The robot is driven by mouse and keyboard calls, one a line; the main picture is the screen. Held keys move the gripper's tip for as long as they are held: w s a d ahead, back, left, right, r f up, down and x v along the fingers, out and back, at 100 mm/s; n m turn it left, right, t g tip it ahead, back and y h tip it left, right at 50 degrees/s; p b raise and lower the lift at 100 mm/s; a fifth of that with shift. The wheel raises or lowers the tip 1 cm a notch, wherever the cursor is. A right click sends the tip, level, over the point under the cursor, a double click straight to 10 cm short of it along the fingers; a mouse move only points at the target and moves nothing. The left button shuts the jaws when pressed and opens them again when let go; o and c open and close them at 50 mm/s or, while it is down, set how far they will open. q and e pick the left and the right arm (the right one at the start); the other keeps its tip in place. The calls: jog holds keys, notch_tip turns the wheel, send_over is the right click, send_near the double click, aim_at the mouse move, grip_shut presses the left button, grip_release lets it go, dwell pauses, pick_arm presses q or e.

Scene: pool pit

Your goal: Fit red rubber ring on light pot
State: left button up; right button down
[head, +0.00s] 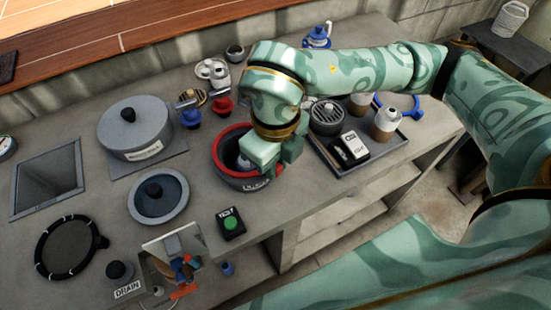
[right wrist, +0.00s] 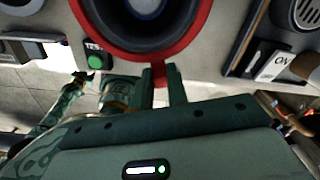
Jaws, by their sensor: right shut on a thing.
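The red rubber ring (head: 217,150) lies around the top of the dark round light pot (head: 243,183), which has a partly hidden label on its front. My right gripper (head: 270,168) is over the pot's right side and hides part of the ring. In the right wrist view, the ring (right wrist: 203,30) circles the pot's dark opening (right wrist: 112,30), and the right gripper's fingers (right wrist: 161,83) are shut on a red tab at the ring's edge. I cannot tell whether the ring is fully seated.
A tray (head: 398,143) with cups and a switch box (head: 350,149) stands right of the pot. A green-button test box (head: 231,224) is in front. Lidded pots (head: 135,130), and red and blue knobs (head: 222,105) stand left and behind.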

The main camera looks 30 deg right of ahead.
jog(key=shift+f, duration=0.2)
jog(key=shift+f, duration=0.25)
jog(key=shift+f+b, duration=0.3)
jog(key=shift+b, duration=0.1)
dwell(1.1)
jog(key=c, duration=1.1)
grip_release()
jog(key=shift+c, duration=0.2)
jog(key=shift+r, duration=0.15)
jog(key=shift+r+p, duration=1.75)
jog(key=shift+r, duration=0.65)
